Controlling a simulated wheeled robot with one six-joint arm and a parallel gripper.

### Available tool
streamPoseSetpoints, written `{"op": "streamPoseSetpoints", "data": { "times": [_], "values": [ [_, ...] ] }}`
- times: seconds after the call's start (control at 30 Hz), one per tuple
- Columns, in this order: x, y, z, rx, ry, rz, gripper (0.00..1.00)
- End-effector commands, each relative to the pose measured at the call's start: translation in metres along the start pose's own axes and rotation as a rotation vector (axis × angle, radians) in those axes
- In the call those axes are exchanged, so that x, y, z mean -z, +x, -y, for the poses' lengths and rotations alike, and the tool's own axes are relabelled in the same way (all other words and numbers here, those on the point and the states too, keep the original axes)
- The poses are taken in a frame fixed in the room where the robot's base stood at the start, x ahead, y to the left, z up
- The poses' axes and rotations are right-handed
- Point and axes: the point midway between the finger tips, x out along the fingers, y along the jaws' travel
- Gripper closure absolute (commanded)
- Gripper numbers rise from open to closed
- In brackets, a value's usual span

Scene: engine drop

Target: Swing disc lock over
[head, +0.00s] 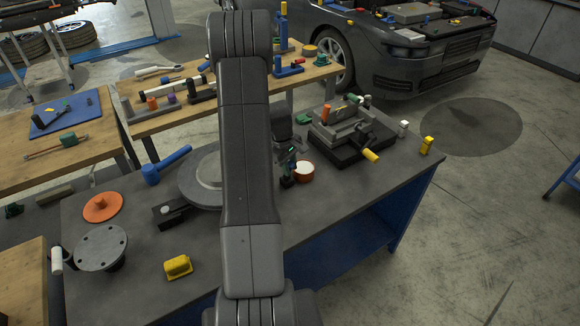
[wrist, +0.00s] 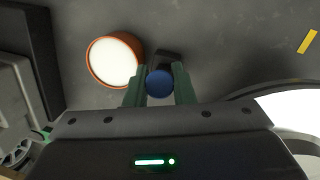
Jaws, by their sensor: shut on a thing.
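My gripper (wrist: 160,82) is shut on a round blue knob (wrist: 159,84) in the wrist view. A dark piece (wrist: 168,58) shows just beyond the knob; I cannot tell how the two join. In the head view my gripper (head: 289,168) is low over the grey bench, between the large grey disc (head: 196,181) and an orange-rimmed pot. My arm hides the disc's right part. The disc's pale edge also shows at the right of the wrist view (wrist: 292,104). The knob may be the disc lock's handle, but its link to the disc is hidden.
The orange-rimmed pot (head: 304,172) with white contents stands close to my gripper. A dark vise-like fixture (head: 345,135) stands to the right. A blue mallet (head: 165,165), an orange disc (head: 102,207) and a yellow block (head: 178,267) lie left. The bench's front right is clear.

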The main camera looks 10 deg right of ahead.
Motion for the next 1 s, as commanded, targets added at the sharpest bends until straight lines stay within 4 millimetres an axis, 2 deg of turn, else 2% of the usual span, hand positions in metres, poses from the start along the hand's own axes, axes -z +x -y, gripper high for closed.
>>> {"op": "streamPoseSetpoints", "data": {
  "times": [0.03,0.07,0.17,0.57,0.77,1.0],
  "values": [
    [0.000,-0.001,0.000,-0.001,-0.001,0.000,1.00],
    [0.000,-0.001,0.000,-0.001,-0.001,0.000,0.74],
    [0.000,-0.001,0.000,-0.001,-0.001,0.000,0.56],
    [0.001,-0.007,0.000,-0.002,-0.001,-0.001,0.56],
    [0.001,-0.037,-0.001,-0.005,-0.001,-0.004,0.56],
    [0.001,-0.090,-0.001,-0.004,0.000,-0.004,0.56]
  ]
}}
